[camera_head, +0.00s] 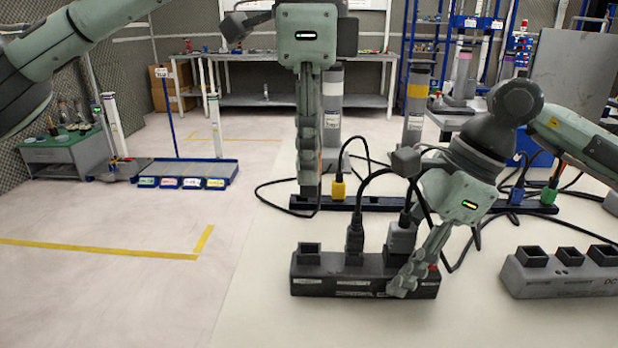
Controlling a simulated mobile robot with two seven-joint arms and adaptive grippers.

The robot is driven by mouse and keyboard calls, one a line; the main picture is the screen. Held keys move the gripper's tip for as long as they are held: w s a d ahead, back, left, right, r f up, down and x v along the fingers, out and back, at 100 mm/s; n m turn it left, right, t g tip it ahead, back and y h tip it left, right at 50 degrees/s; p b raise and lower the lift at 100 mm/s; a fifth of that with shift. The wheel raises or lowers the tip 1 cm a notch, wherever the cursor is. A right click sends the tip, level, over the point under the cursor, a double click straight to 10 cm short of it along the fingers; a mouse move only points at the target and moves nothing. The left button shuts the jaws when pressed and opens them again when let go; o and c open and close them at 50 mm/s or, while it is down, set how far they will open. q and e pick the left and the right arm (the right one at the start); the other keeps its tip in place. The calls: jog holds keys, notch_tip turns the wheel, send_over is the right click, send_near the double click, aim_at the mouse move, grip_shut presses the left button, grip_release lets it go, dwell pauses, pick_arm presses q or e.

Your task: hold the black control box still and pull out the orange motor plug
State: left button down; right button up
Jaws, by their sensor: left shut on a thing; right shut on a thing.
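The black control box (335,280) sits on the pale table at the front. Its left socket (308,253) is empty. A black plug (354,243) and a grey plug (400,237) stand upright in it. My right gripper (412,278) is shut on the box's right end, its fingers over the front face. My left gripper (308,188) points straight down behind the box, shut, with its fingertips at the dark rail (385,203). What it holds is hidden by its fingers. I cannot make out the orange motor plug.
A yellow plug (338,189) stands on the rail close to my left gripper. A blue plug (516,195) and a green plug (548,195) stand at its right. Black cables loop between. A grey box (560,282) sits at the right. The table's front left is clear.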

jog(key=o, duration=1.4)
jog(key=shift+r, duration=0.1)
